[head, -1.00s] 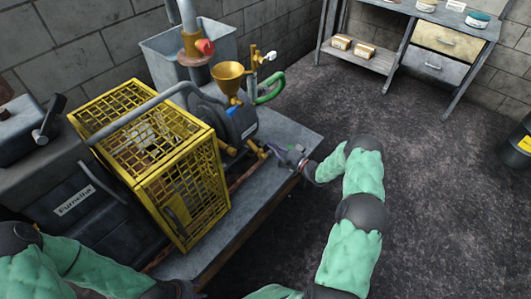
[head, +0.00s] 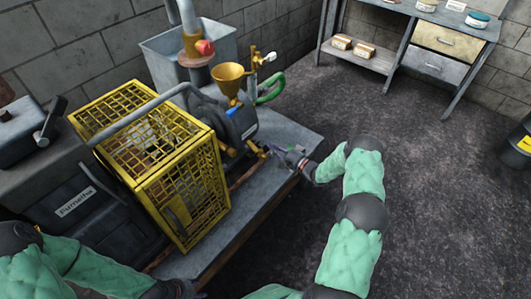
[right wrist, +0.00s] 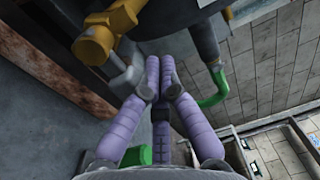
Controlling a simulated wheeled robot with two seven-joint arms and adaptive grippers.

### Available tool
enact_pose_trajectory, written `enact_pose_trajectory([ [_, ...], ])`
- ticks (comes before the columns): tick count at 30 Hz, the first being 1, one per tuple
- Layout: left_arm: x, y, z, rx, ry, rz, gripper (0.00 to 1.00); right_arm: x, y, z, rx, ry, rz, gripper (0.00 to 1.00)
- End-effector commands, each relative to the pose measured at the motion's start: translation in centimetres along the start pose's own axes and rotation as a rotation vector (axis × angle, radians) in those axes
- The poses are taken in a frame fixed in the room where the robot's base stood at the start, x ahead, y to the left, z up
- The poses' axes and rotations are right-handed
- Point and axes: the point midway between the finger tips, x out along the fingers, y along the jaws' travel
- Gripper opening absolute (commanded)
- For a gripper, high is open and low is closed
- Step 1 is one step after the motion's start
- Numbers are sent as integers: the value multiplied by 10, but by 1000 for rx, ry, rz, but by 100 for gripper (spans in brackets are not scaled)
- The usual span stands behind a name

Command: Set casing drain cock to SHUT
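The casing drain cock is a brass fitting (head: 256,149) low on the pump's near right side. In the right wrist view its brass body (right wrist: 98,42) is at upper left, with a grey handle-like piece (right wrist: 126,78) below it. My right gripper (head: 268,149) is at the cock. In the right wrist view its purple fingers (right wrist: 157,72) are together at the tips, just right of the grey piece, with nothing seen between them. I cannot tell whether they touch it. My left arm's wrist (head: 165,290) is at the bottom edge; its fingers cannot be made out.
A yellow mesh guard (head: 150,160) stands left of the cock. A brass funnel (head: 229,78) and a green hose (head: 270,90) are above and behind it. The grey bench (head: 215,225) ends near my right wrist.

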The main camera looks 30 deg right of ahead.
Motion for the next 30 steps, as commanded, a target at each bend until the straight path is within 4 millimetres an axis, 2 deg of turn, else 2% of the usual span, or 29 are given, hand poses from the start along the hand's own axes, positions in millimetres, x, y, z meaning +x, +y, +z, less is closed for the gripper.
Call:
enact_pose_trajectory([
  [1,2,-1,0,0,0,0,40,-9,33,12,42,7,63,0],
  [5,1,0,0,0,0,0,40,-15,33,12,42,8,64,0],
  [22,-8,3,0,-1,0,0,40,-71,28,14,43,1,62,0],
  [30,-9,3,0,0,0,0,40,-75,22,11,33,0,53,0],
])
